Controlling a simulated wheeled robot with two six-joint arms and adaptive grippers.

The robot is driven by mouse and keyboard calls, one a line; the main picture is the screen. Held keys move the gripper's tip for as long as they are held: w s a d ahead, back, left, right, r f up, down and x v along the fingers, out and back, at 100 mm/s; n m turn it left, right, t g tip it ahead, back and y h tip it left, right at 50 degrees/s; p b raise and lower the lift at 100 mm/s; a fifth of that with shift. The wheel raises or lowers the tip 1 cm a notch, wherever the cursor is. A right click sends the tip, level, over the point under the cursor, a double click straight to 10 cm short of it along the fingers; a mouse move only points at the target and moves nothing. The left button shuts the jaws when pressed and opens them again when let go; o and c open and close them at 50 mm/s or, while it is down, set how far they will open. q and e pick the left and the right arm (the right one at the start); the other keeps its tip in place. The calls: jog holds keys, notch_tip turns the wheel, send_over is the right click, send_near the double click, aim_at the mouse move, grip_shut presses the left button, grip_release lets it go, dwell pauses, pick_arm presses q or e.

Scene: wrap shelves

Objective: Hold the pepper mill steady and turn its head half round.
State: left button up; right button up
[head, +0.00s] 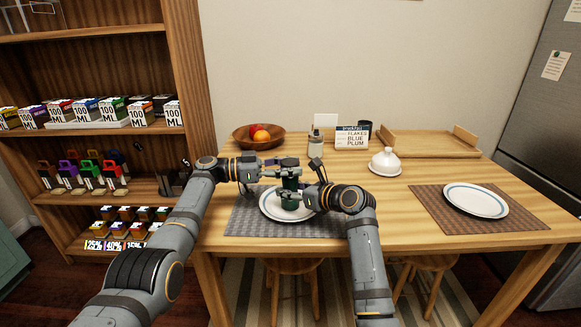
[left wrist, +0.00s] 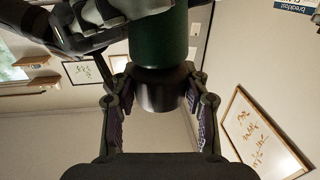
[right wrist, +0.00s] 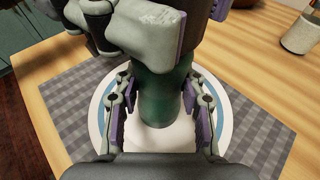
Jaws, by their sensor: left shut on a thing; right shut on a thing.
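The pepper mill (head: 290,204) has a green body and a dark head. It stands upright over the white plate (head: 270,207) on the near left of the table. My left gripper (head: 284,171) is shut on the dark head (left wrist: 158,92), which shows between its fingers in the left wrist view. My right gripper (head: 300,193) is shut on the green body lower down, seen also in the right wrist view (right wrist: 163,103). The grippers hide much of the mill in the head view. I cannot tell whether its base touches the plate.
The plate lies on a grey placemat (head: 245,222). Behind are a fruit bowl (head: 240,142), a small bottle (head: 315,146), a sign (head: 352,138) and a white domed dish (head: 385,162). A second plate (head: 476,201) lies right. A stocked shelf (head: 185,90) stands left.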

pick_arm(q)
jog(key=shift+f, duration=0.15)
jog(key=o, duration=1.2)
jog(key=a, duration=0.4)
jog(key=s+a, duration=0.1)
jog(key=a, duration=0.7)
jog(key=shift+s, duration=0.15)
